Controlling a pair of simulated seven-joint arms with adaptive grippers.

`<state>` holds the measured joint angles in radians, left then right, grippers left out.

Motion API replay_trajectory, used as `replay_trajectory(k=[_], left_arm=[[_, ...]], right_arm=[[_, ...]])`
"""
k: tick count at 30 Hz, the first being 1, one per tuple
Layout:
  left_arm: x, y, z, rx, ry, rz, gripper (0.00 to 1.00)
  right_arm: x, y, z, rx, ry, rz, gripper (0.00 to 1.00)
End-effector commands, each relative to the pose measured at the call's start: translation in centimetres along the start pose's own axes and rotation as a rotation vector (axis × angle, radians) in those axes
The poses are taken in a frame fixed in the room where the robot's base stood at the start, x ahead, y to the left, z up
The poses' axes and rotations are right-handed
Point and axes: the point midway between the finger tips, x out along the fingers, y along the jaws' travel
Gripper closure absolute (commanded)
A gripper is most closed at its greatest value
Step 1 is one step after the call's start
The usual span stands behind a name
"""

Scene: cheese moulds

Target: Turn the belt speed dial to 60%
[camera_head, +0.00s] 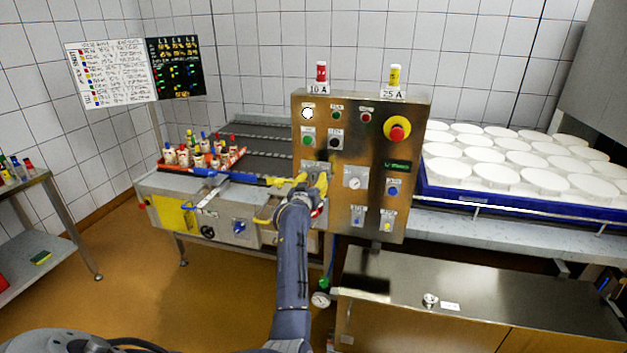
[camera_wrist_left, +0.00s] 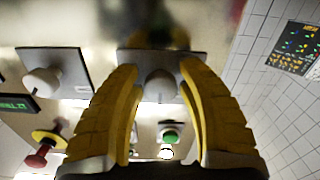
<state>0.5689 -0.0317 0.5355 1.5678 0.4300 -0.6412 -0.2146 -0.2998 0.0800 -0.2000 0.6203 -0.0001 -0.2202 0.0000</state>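The steel control panel (camera_head: 330,235) stands ahead in the head view. My left gripper (camera_head: 312,183) is at its lower left part. In the left wrist view my left gripper (camera_wrist_left: 158,70) is open, its yellow fingers on either side of a round grey knob (camera_wrist_left: 161,86) on a square plate. Gaps show between knob and fingers. In the head view the gripper hides this knob. A second dial (camera_head: 354,183) sits to its right, also in the left wrist view (camera_wrist_left: 41,82). The labels and settings are unreadable, so I cannot tell which is belt speed. My right gripper is not in view.
A red emergency stop (camera_head: 397,133), a small green display (camera_head: 398,166) and several buttons share the panel. A blue tray (camera_head: 470,196) of white moulds is to the right.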

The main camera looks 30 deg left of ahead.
Motion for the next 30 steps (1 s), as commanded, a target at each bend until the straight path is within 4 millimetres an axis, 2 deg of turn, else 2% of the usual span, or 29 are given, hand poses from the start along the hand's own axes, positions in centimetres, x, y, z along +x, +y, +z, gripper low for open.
replay_trajectory(k=[1,4,11,16,20,30], left_arm=[[0.0,0.0,-0.1,0.000,0.002,0.000,0.55],[0.0,0.0,-0.2,0.000,0.003,0.000,0.45],[0.0,0.0,-0.3,0.000,0.005,0.000,0.45],[-0.9,0.0,-0.2,0.001,0.005,0.000,0.45],[-2.5,0.0,-0.2,0.000,0.005,0.000,0.45],[-8.2,0.0,-0.2,0.001,0.005,0.000,0.45]], right_arm=[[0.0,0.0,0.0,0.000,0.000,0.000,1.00],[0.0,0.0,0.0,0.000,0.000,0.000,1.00],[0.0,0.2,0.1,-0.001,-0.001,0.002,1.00],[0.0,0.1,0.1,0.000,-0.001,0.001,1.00],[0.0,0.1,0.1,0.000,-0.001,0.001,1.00],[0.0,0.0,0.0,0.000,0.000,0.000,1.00]])
